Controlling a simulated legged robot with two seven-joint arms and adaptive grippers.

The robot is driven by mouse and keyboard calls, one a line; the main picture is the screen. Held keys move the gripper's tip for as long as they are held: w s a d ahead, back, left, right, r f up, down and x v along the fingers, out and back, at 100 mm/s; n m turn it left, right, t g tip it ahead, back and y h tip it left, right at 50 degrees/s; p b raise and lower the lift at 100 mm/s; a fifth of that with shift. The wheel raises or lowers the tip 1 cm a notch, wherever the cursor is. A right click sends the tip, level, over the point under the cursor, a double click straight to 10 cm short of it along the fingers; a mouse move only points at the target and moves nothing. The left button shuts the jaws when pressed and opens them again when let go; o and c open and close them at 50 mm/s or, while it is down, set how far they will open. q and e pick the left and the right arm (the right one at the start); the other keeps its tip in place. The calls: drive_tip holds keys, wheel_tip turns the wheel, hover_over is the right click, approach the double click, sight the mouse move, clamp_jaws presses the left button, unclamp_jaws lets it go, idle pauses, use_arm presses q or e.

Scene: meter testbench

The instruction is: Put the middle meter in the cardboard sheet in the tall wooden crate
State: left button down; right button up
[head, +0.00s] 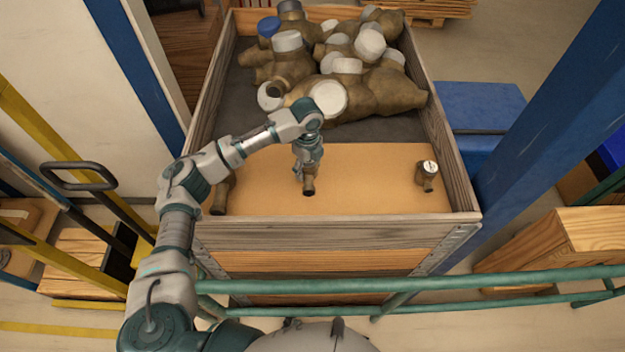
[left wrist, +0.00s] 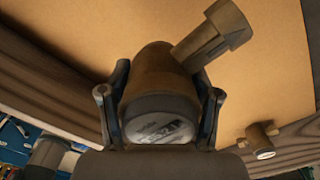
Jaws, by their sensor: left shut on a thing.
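The tall wooden crate (head: 330,235) stands in the middle of the head view, with a cardboard sheet (head: 365,180) lying inside its near half. My left gripper (head: 309,178) points down over the sheet and is shut on the middle meter (head: 309,188). In the left wrist view this meter (left wrist: 160,105) sits between both fingers, its grey-white dial face towards the camera and its brass pipe stub pointing up right. Two other meters are on the sheet, one at the left (head: 221,195) partly behind my arm and one at the right (head: 428,175). My right gripper is not in view.
A heap of large brass meters (head: 340,70) with white, grey and blue caps fills the crate's far half. A green rail (head: 420,282) runs across in front of the crate. A blue post (head: 555,110) stands at the right. The sheet is clear between the middle and right meters.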

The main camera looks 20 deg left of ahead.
use_arm(q)
wheel_tip(320, 180, down, 6)
drive_tip(key=shift+d+f, duration=0.1)
drive_tip(key=shift+f, duration=0.15)
drive_tip(key=shift+c, duration=1.2)
unclamp_jaws()
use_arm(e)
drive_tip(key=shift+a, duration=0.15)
use_arm(q)
drive_tip(key=shift+r, duration=0.25)
wheel_tip(320, 180, up, 11)
drive_tip(key=shift+f, duration=0.15)
drive_tip(key=shift+r, duration=0.45)
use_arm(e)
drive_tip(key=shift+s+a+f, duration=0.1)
